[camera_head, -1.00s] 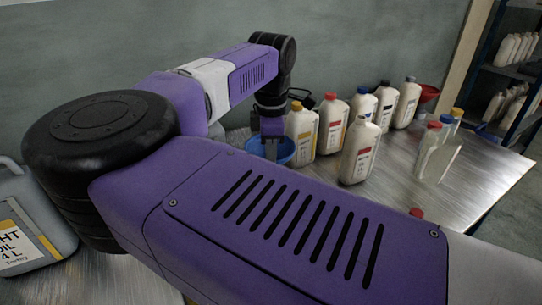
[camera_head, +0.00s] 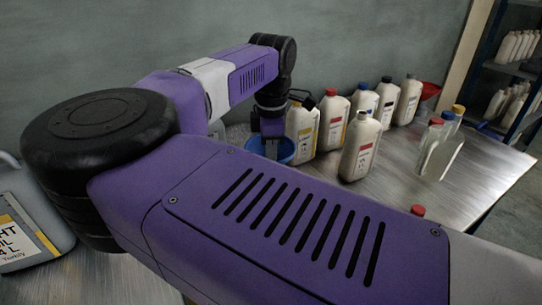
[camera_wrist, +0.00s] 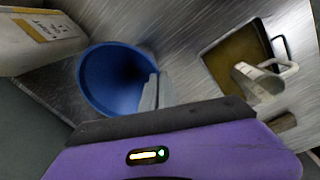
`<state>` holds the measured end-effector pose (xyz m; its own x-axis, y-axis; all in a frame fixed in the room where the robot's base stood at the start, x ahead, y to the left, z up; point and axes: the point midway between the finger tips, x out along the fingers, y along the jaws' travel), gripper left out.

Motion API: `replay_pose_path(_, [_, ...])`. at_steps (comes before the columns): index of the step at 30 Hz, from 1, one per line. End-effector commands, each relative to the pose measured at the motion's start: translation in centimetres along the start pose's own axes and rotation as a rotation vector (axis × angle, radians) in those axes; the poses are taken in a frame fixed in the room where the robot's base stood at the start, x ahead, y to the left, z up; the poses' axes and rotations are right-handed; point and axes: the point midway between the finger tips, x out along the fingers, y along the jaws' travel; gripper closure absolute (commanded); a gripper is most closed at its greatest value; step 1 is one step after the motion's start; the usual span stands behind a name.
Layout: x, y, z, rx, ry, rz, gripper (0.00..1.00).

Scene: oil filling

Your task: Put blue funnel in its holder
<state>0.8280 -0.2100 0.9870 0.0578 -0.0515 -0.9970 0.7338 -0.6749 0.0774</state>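The blue funnel (camera_wrist: 100,72) lies left of centre in the wrist view, with its wide mouth facing the camera. In the head view the funnel (camera_head: 285,150) shows behind my arm, partly hidden by it. My gripper (camera_wrist: 157,82) is at the funnel's right rim in the wrist view. Its two grey fingers are close together and appear closed on the rim. In the head view my gripper (camera_head: 271,147) points down at the funnel. I cannot make out the funnel's holder in either view.
Several white bottles, including a red-capped one (camera_head: 333,123), stand close right of the funnel. A red funnel (camera_head: 429,91) is at the back right. The wrist view shows a square pan (camera_wrist: 207,54) and a metal jug (camera_wrist: 262,82). A grey canister (camera_head: 30,225) is at left.

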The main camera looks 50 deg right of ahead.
Motion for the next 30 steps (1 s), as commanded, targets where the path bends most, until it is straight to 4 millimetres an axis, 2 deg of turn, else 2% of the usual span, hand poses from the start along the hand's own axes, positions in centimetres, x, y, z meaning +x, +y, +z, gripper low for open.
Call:
replay_pose_path(14, [0.3, 0.0, 0.0, 0.000, 0.000, 0.000, 1.00])
replay_pose_path(30, [1.7, -0.1, 0.0, 0.000, 0.000, 0.000, 1.00])
